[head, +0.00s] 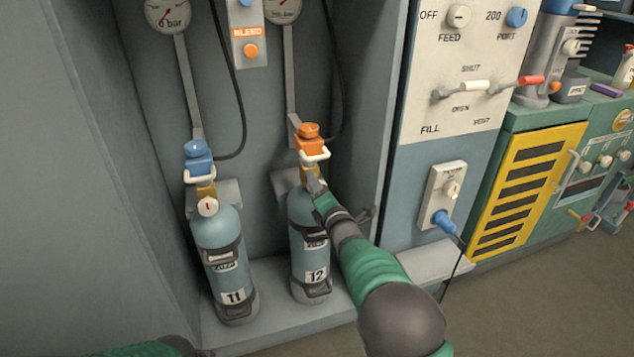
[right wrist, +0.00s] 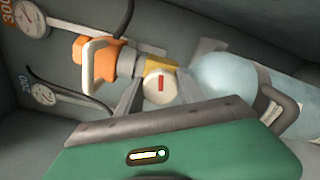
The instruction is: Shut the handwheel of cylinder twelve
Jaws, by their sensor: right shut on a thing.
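Cylinder twelve (head: 307,262) is a pale blue bottle marked 12, standing strapped in the right place of the grey bay. Its orange connector (head: 308,131) with a white bail sits on top of the brass valve. My right gripper (head: 314,184) reaches in from the lower right and is shut at the valve, hiding the handwheel in the head view. The right wrist view shows the handwheel (right wrist: 159,86), a round cream knob with a red mark, between the two fingers. My left gripper is not in view.
Cylinder eleven (head: 224,262) stands to the left, with a blue connector (head: 197,155) and its own cream handwheel (head: 208,206). Hoses and gauges are above. A bleed panel (head: 250,33) hangs between the gauges. The bay's right wall and a control panel (head: 450,75) stand to the right.

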